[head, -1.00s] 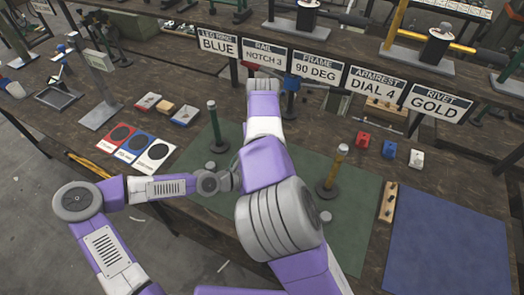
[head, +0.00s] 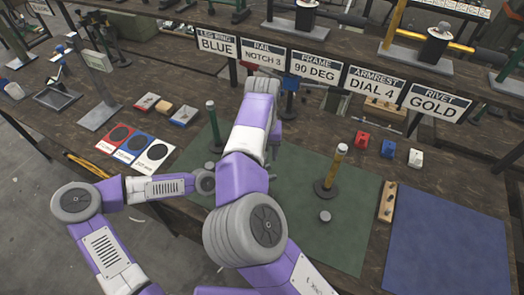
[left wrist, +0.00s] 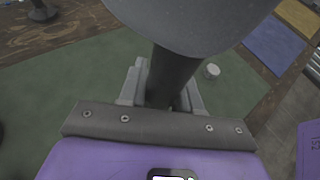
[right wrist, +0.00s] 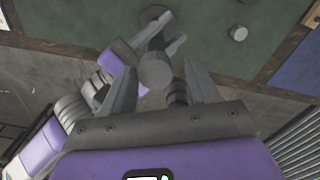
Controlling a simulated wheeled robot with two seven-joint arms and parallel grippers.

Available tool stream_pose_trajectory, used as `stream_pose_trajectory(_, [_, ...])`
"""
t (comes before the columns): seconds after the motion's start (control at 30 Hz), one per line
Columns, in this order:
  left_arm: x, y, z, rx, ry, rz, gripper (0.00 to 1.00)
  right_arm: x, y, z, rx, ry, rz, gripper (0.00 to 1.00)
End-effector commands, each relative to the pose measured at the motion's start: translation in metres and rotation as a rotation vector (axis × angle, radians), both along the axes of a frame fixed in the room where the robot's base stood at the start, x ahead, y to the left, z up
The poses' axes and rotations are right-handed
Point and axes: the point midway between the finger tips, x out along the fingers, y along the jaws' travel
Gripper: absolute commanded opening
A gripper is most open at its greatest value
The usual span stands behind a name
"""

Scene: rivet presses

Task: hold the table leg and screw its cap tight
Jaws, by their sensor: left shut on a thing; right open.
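The table leg, a dark upright post (left wrist: 172,78), stands between the fingers of my left gripper (left wrist: 165,92), which is shut on it. A wide round grey cap (left wrist: 190,20) sits at the leg's top end, close to the left wrist camera. In the right wrist view the cap (right wrist: 156,70) lies between the spread fingers of my open right gripper (right wrist: 160,76), with no clear contact. My left gripper shows just beyond it (right wrist: 165,42).
A green mat (head: 350,235) lies under the work, with a small loose grey disc (head: 325,216) on it. A blue mat (head: 445,240) at right is clear. Sign boards (head: 315,67) line the back.

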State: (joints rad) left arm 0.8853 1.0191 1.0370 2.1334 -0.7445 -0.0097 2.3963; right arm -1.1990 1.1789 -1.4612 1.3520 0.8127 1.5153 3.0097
Motion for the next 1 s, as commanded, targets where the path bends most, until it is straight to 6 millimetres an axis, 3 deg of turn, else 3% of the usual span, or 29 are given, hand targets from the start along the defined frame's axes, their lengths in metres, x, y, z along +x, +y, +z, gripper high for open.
stream_pose_trajectory(0.37, [-0.003, -0.004, 0.001, 0.002, -0.004, -0.014, 0.00, -0.001, 0.006, 0.003, 0.010, -0.003, 0.010, 0.66])
stream_pose_trajectory(0.7, [-0.003, -0.004, 0.000, 0.003, -0.002, -0.014, 0.00, 0.000, 0.006, 0.043, 0.010, -0.006, 0.011, 0.66])
stream_pose_trajectory(1.0, [-0.002, -0.002, 0.000, 0.002, -0.002, -0.010, 0.00, -0.001, 0.004, 0.046, 0.007, -0.002, 0.008, 0.66])
